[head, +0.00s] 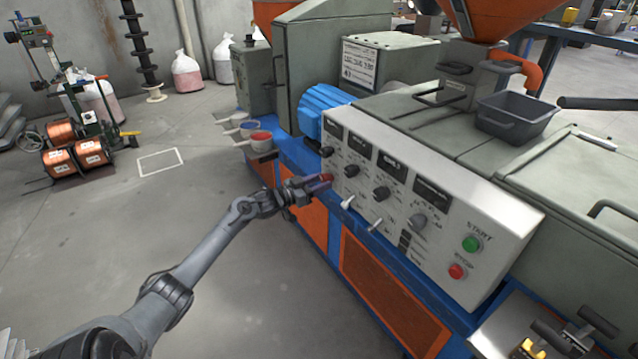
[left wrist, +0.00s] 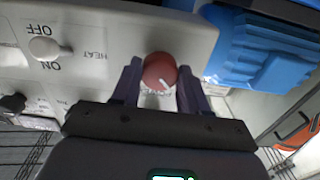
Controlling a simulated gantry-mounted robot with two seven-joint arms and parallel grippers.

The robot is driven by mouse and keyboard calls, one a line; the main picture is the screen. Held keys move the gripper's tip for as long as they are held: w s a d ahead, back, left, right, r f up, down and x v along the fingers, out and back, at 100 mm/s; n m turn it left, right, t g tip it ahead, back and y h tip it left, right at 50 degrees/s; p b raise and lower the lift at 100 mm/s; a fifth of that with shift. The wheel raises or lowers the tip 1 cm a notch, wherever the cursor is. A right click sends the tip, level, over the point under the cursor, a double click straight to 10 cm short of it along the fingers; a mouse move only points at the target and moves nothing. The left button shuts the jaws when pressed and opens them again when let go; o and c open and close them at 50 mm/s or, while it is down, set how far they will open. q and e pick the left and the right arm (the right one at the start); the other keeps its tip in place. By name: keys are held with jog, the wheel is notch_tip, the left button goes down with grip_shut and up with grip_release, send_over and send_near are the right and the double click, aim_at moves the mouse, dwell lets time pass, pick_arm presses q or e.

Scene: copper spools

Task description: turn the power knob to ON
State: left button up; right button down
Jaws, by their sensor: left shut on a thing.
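The power knob (left wrist: 160,70) is a round red knob on the left end of the white control panel (head: 440,230). It has a white pointer mark, which slants toward the lower right in the upside-down left wrist view. My left gripper (head: 322,183) reaches the knob from the left, and in the left wrist view its two dark fingers (left wrist: 160,85) stand on either side of it, shut on it. The knob's own label is mostly hidden behind the gripper. My right gripper is not in view.
A HEAT toggle (left wrist: 48,47) with OFF and ON marks sits beside the knob. Black knobs (head: 380,194), a green START button (head: 471,243) and a red STOP button (head: 457,271) lie farther right. A blue motor (head: 318,108) stands behind the panel's left end.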

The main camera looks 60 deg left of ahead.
pick_arm(q)
jog(key=m+p, duration=0.2)
jog(key=m, duration=0.1)
jog(key=shift+r, duration=0.15)
jog(key=m+p, duration=0.2)
jog(key=m, duration=0.2)
jog(key=shift+m, duration=0.3)
jog(key=m+p, duration=0.2)
jog(key=m, duration=0.3)
jog(key=shift+a, duration=0.1)
jog(key=m, duration=0.3)
jog(key=shift+m+p, duration=0.3)
jog(key=shift+m, duration=0.7)
jog(key=o, duration=1.1)
jog(key=shift+c, duration=0.2)
jog(key=shift+s, duration=0.1)
